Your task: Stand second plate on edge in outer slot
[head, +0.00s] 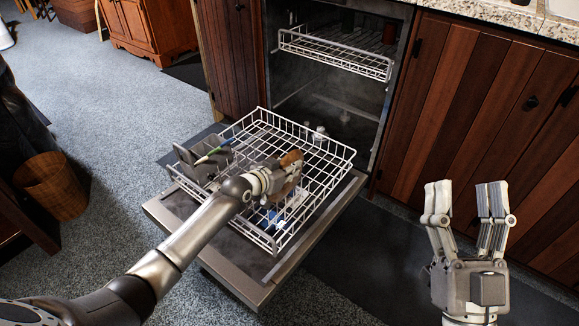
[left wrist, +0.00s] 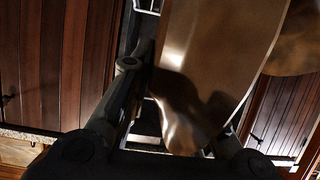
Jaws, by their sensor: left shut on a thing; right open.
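A brown plate (head: 291,158) is held in my left gripper (head: 280,182) over the pulled-out lower dishwasher rack (head: 340,157). In the left wrist view the plate (left wrist: 205,55) stands between the fingers, large and glossy, seen steeply tilted. A second brown rounded surface (left wrist: 298,42) shows behind it at the right; I cannot tell surely whether it is another plate. The gripper hides the plate's lower edge and the slots in the head view, so contact with the rack cannot be told. My right gripper (head: 467,203) is open and empty, right of the dishwasher door.
A grey cutlery basket (head: 190,165) with utensils stands at the rack's left. A blue item (head: 272,221) lies near the front. The upper rack (head: 335,54) sits inside the dishwasher. The open door (head: 225,270) lies under the lower rack. A wicker basket (head: 52,187) stands left.

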